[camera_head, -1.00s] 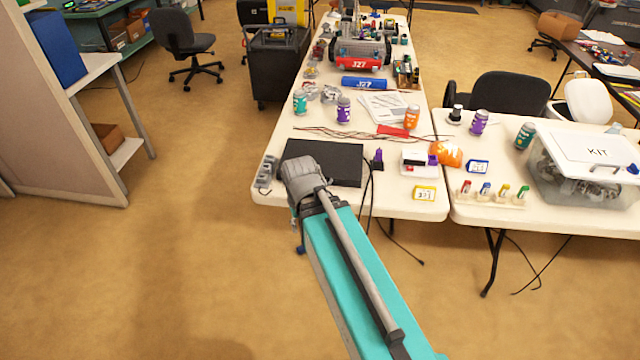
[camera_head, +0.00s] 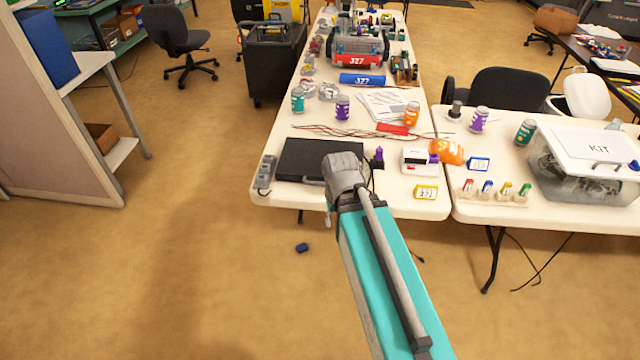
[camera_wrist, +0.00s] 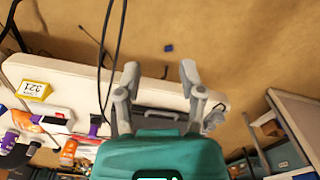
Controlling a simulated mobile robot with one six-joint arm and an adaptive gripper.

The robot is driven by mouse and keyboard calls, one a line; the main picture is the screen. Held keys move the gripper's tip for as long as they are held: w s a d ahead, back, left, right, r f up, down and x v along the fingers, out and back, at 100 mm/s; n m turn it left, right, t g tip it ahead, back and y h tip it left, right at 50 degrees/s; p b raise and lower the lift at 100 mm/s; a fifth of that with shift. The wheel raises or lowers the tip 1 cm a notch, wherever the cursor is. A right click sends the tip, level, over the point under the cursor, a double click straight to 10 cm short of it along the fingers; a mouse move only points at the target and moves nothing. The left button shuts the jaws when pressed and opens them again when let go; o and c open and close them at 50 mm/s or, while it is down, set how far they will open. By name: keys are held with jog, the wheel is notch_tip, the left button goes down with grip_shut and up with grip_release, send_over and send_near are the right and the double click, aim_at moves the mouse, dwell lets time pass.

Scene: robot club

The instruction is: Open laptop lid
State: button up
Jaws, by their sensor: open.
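The laptop (camera_head: 305,155) is a flat black slab lying closed near the front left of the white table. In the wrist view a dark part of the laptop (camera_wrist: 160,124) with a grey strip shows behind my fingers, close to the table edge. My gripper (camera_wrist: 160,68) is open and empty, its two grey fingers spread apart. In the head view my arm reaches in front of the laptop's right side and hides its front right corner. The fingertips are hard to make out there, and I cannot tell whether they touch the laptop.
A purple item (camera_head: 377,157), a white box (camera_head: 416,162) and a yellow-framed card (camera_head: 426,192) stand right of the laptop. A grey device (camera_head: 265,170) lies at its left. Wires (camera_head: 360,132) lie behind it. A small blue object (camera_head: 302,248) is on the open floor.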

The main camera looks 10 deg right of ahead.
jog(key=shift+d+f, duration=0.1)
jog(key=n+t+h+b, duration=1)
jog(key=n+t+b, duration=0.15)
jog(key=b, duration=1.65)
send_near(317, 183)
jog(key=shift+s+a+f+m+t, duration=0.1)
jog(key=shift+s+a+m+t, duration=0.25)
jog(key=shift+s+a, duration=0.9)
jog(key=shift+h, duration=0.3)
jog(key=b+x, duration=0.2)
jog(key=x, duration=1.1)
jog(key=shift+w+d+f+b, duration=0.2)
jog(key=shift+d+f+b, duration=0.05)
jog(key=shift+d+b, duration=0.1)
